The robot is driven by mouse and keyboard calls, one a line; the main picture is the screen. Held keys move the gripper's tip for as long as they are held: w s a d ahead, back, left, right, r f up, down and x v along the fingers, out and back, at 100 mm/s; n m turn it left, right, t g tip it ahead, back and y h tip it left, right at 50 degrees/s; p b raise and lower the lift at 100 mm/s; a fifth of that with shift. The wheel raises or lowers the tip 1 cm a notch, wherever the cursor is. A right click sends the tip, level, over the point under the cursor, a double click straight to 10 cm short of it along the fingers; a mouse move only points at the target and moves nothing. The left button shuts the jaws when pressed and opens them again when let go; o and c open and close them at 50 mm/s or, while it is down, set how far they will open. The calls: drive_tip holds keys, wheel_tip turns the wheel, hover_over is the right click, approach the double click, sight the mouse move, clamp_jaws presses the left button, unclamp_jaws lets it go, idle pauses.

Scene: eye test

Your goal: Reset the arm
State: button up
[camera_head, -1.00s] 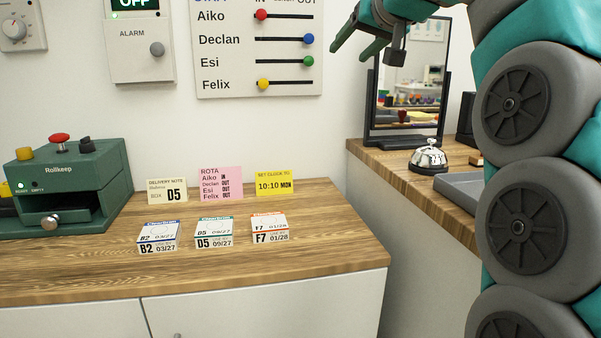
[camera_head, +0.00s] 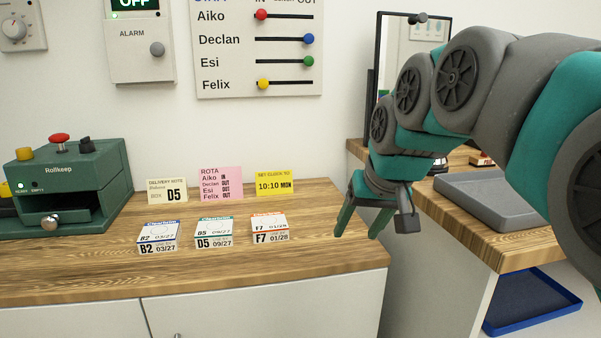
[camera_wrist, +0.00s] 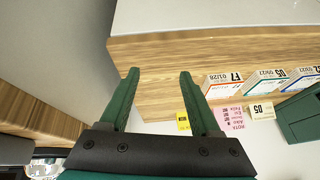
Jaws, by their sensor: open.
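My gripper (camera_head: 361,218) hangs from my teal and grey arm at the right end of the wooden counter (camera_head: 330,270) in the head view. Its two green fingers point down and stand apart, with nothing between them. In the wrist view the open fingers (camera_wrist: 157,100) reach over the counter's end (camera_wrist: 155,60). Three small boxes, B2 (camera_head: 158,236), D5 (camera_head: 213,232) and F7 (camera_head: 269,228), stand on the counter to the left of the gripper, apart from it.
A green Rollkeep machine (camera_head: 70,180) stands at the counter's left. Three note cards lean at the back, the yellow one (camera_head: 274,184) nearest my gripper. A second counter at right bears a grey tray (camera_head: 485,195) and a mirror (camera_head: 383,70). A blue tray (camera_head: 535,315) lies below.

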drive_tip(key=s+d+f+g+h, duration=0.1)
drive_tip(key=s+d+f+g, duration=0.1)
drive_tip(key=s+f, duration=0.9)
drive_tip(key=s+d+f+g+h, duration=0.1)
drive_tip(key=s+d+f+g, duration=0.2)
drive_tip(key=s+f, duration=0.9)
drive_tip(key=s+g, duration=0.2)
drive_tip(key=s, duration=0.3)
drive_tip(key=shift+s+f+m, duration=0.15)
drive_tip(key=shift+s+m, duration=0.15)
